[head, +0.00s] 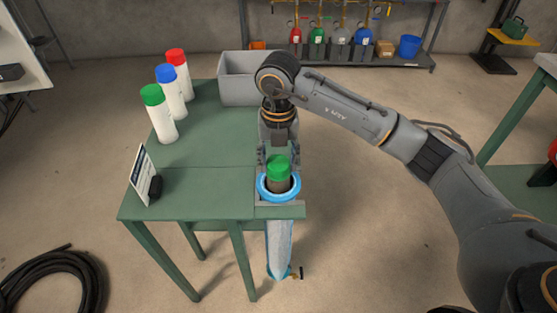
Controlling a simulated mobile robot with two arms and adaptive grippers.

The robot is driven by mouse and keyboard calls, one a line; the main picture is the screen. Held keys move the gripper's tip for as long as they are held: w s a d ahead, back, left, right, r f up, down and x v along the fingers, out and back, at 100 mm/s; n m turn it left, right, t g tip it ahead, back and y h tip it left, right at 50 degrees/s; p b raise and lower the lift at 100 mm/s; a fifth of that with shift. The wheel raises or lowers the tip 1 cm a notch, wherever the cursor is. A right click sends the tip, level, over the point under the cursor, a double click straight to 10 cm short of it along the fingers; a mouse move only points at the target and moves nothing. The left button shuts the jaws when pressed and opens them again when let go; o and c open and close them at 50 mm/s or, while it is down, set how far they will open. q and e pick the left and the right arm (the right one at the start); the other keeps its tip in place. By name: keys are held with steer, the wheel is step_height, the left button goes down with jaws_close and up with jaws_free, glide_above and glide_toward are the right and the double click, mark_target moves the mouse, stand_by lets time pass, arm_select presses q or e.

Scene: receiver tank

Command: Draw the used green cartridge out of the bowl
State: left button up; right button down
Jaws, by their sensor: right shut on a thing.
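The used cartridge (279,184) has a green cap and a brown, dirty body. It stands upright in the mouth of the bowl, with its cap and a short length of body above the rim. The bowl (279,245) is clear with a blue ring at the top, and hangs at the table's front right corner. My right gripper (278,160) reaches down from behind and is shut on the cartridge at its green cap. The fingertips are partly hidden by the cap. My left gripper is not in view.
White cartridges with green (158,112), blue (171,90) and red (177,70) caps stand at the green table's (205,150) back left. A grey bin (236,78) is at the back. A sign (143,175) stands front left. The table's middle is clear.

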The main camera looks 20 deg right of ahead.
steer(key=shift+r+p, duration=0.8)
steer(key=shift+r, duration=0.65)
steer(key=shift+r+p, duration=0.75)
steer(key=shift+r, duration=0.35)
steer(key=shift+r, duration=0.1)
step_height(320, 180, up, 7)
steer(key=p, duration=0.4)
steer(key=shift+p, duration=0.3)
